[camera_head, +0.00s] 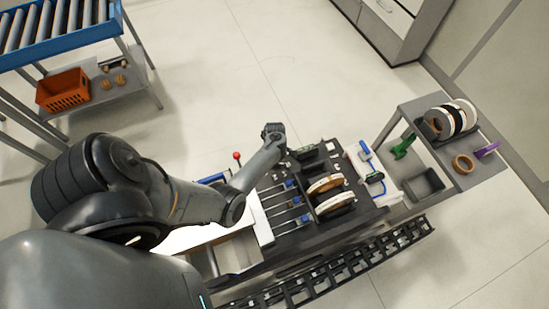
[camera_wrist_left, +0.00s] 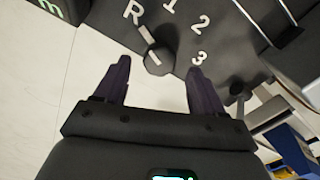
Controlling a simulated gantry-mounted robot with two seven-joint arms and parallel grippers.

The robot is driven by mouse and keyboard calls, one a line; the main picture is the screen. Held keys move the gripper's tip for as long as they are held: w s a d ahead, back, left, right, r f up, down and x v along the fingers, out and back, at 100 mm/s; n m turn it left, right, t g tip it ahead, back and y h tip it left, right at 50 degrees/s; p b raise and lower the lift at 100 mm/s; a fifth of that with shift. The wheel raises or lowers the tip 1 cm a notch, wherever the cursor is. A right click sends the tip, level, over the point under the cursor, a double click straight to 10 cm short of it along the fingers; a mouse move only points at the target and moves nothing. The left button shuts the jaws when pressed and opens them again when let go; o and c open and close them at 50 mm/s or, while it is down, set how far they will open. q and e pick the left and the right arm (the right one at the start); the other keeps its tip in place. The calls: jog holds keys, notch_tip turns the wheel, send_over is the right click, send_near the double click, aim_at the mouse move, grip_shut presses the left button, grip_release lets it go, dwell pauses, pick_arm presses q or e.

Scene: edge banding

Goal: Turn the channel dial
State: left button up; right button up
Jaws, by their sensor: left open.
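The channel dial (camera_wrist_left: 157,62) is a round dark knob on the machine's dark panel in the left wrist view. Its white pointer line slants up and left, toward the white R mark; marks 1, 2 and 3 curve around to the right. My left gripper (camera_wrist_left: 160,65) is open, with its two dark fingers apart. In that view the knob appears between the fingertips; I cannot tell whether they touch it. In the head view my left gripper (camera_head: 273,131) is at the far edge of the machine (camera_head: 345,220), and the dial cannot be made out there. My right gripper is not in view.
Another dark knob or lever (camera_wrist_left: 238,90) sits right of the right finger. Tape rolls (camera_head: 334,203) and rods lie on the machine. A grey cart (camera_head: 466,178) stands right, a roller conveyor (camera_head: 60,38) upper left. The floor beyond the machine is clear.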

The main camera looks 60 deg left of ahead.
pick_arm(q)
notch_tip(320, 180, up, 8)
jog(key=p, duration=0.1)
jog(key=shift+s+f, duration=0.1)
jog(key=shift+f, duration=0.05)
dwell(0.5)
